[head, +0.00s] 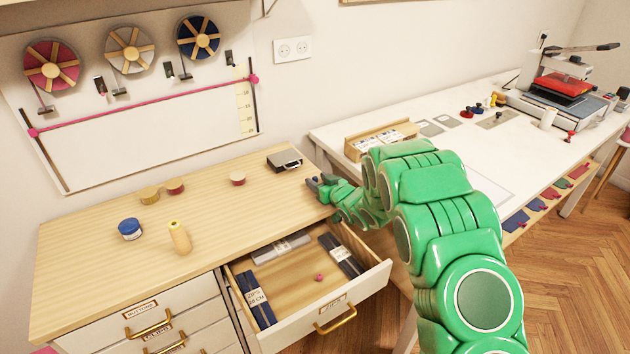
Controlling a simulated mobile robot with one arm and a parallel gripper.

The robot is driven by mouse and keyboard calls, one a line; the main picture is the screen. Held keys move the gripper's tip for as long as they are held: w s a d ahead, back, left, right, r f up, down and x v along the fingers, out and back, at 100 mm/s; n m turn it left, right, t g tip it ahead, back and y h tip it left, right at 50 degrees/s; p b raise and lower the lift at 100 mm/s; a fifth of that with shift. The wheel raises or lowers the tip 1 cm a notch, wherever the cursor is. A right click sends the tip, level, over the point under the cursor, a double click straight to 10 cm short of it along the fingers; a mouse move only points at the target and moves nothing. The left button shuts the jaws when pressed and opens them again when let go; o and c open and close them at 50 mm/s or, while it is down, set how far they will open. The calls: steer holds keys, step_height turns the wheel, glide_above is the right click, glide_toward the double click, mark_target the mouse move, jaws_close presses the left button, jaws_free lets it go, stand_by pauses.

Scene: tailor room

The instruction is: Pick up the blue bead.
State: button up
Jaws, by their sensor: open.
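I cannot make out a blue bead for certain in the head view. A small pink bead-like piece (319,278) lies on the floor of the open drawer (348,298). My gripper (320,190) is open and looks empty, at the right end of the cabinet top, above and behind the drawer. The green arm hides part of the white table and the gap between the two.
Dark zip packs (260,298) lie along the drawer's sides. A wooden spool (180,237), small red and yellow round pieces (238,178) and a black-and-silver box (285,160) stand on the cabinet. The white table (440,155) holds a wooden box (380,140) and a heat press (565,90).

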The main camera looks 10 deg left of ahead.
jaws_close()
stand_by(0.3)
steer(key=shift+r, duration=0.1)
